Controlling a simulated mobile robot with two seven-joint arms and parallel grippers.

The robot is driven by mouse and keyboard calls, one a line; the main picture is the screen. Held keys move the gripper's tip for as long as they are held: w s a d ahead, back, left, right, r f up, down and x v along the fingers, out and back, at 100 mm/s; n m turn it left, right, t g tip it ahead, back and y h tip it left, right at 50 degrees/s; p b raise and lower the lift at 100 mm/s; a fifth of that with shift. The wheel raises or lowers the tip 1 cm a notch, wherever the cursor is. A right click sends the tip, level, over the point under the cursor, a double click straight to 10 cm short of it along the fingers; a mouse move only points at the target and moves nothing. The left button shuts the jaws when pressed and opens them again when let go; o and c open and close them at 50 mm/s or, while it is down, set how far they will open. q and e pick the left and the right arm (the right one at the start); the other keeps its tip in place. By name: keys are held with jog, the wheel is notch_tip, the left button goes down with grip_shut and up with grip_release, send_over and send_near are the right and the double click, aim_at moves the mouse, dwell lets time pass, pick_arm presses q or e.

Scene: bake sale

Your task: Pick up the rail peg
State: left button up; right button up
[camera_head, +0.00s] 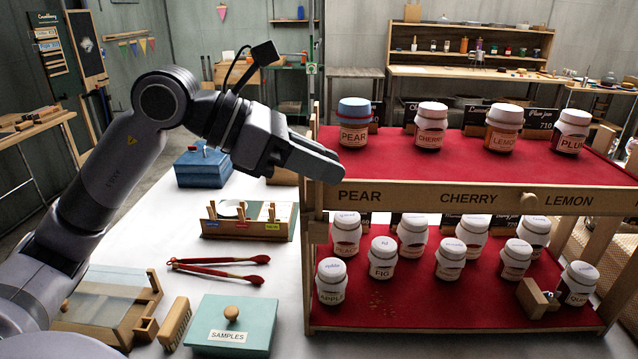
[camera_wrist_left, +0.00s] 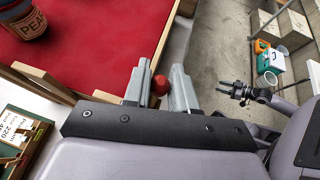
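My left gripper (camera_head: 325,165) reaches in from the left and is at the upper left corner of the red display stand (camera_head: 430,197). In the left wrist view its two fingers (camera_wrist_left: 158,88) stand apart on either side of a small round red knob, which looks like the rail peg (camera_wrist_left: 160,85). Whether the fingers touch the peg cannot be told. The peg is hidden behind the gripper in the head view. A dark jointed part (camera_wrist_left: 245,92) at the right of the wrist view may be my right gripper; its state is unclear.
A pear jar (camera_head: 354,122) stands on the upper shelf close to my left gripper, with more jars rightward. A wooden knob (camera_head: 529,201) sits on the front rail. Red tongs (camera_head: 218,270), a samples box (camera_head: 231,325) and a blue box (camera_head: 203,167) lie on the white table.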

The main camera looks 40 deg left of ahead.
pick_arm(q)
grip_shut()
jog(key=shift+r, duration=0.1)
jog(key=shift+r, duration=0.75)
notch_tip(320, 180, up, 7)
jog(key=shift+f+p, duration=0.1)
jog(key=shift+p, duration=1.1)
jog(key=shift+r, duration=0.75)
